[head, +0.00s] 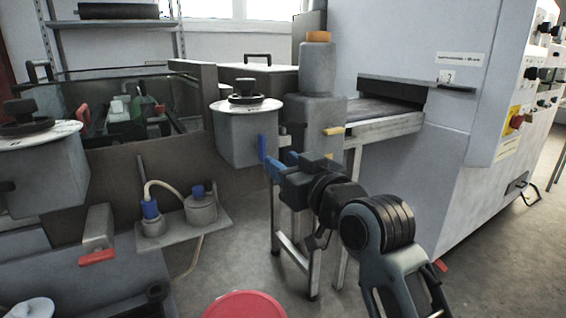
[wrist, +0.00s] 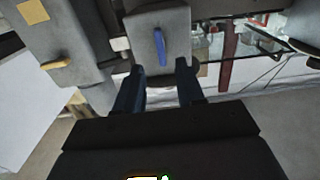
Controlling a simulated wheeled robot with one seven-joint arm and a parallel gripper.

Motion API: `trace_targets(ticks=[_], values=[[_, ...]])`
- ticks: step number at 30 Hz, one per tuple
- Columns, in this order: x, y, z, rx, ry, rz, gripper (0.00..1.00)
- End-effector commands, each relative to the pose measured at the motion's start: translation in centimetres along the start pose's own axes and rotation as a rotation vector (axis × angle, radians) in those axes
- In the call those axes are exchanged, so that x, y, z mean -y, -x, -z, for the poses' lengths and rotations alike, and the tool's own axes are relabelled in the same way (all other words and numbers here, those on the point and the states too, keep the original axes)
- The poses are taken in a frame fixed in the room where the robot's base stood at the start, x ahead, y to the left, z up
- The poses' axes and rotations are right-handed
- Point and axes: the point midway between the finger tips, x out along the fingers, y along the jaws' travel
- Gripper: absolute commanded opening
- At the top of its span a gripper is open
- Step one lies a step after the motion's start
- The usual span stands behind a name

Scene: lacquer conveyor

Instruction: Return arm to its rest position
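My gripper (head: 281,165) is stretched out in front of the machine in the head view, right of the middle. Its dark blue fingers stand apart in the wrist view (wrist: 158,70), with nothing held between them. A blue lever (head: 262,148) on a grey box with a round dial (head: 245,120) is just beyond the fingertips. In the wrist view the blue lever (wrist: 160,46) lies ahead of the gap between the fingers. I cannot tell whether a finger touches it.
A grey housing with a yellow lever (head: 333,131) stands close right of the gripper. The large grey conveyor machine (head: 420,160) fills the right. A shelf (head: 185,236) with two blue-topped fittings is at lower left. A red round lid (head: 243,305) is low in front.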

Motion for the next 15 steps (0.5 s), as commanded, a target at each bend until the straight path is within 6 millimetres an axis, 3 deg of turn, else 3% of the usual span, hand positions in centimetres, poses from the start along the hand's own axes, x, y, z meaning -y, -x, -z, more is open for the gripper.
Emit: trace_targets(ticks=[5, 8, 15], values=[[0.0, 0.2, -0.3, 0.001, -0.006, -0.004, 0.38], [0.0, 1.3, -1.7, 0.004, -0.028, -0.022, 0.38], [-0.1, 7.8, -7.8, 0.017, -0.126, -0.124, 0.38]])
